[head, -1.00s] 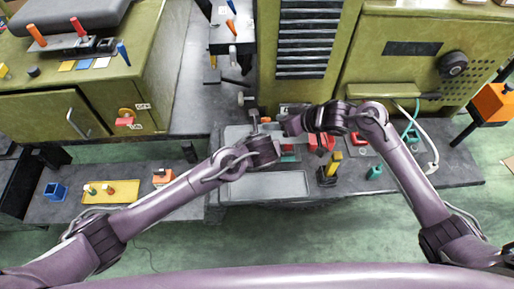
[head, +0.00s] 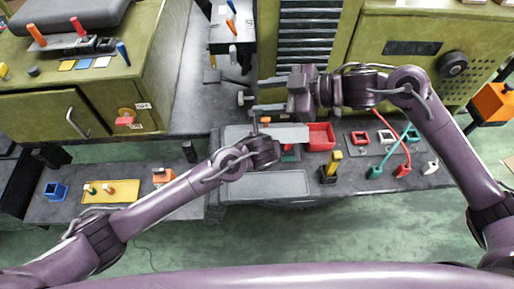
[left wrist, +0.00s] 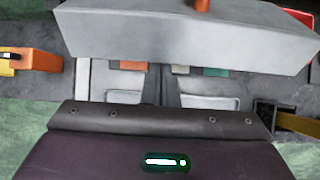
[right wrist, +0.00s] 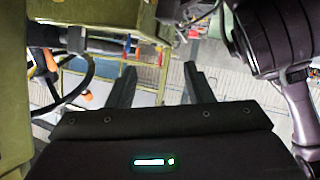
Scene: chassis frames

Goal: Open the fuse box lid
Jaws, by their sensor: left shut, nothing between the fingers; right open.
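The fuse box lid (head: 285,134) looks like a light grey slab at the middle of the low bench. In the left wrist view the lid (left wrist: 185,35) spans the top, with an orange knob (left wrist: 203,4) at its far edge. Orange and teal parts (left wrist: 215,71) show below its near edge, so it appears raised. My left gripper (left wrist: 163,72) is shut and empty, its fingertips close under that edge; contact is unclear. My right gripper (head: 255,95) is open and empty, beyond the lid. Its spread fingers show in the right wrist view (right wrist: 160,70).
A flat grey panel (head: 265,185) lies in front of the box. A red bin (head: 320,136), a black holder with a yellow part (head: 329,170) and red and teal cable plugs (head: 402,170) are to the right. Green cabinets (head: 420,50) stand behind. A yellow tray (head: 110,192) is at left.

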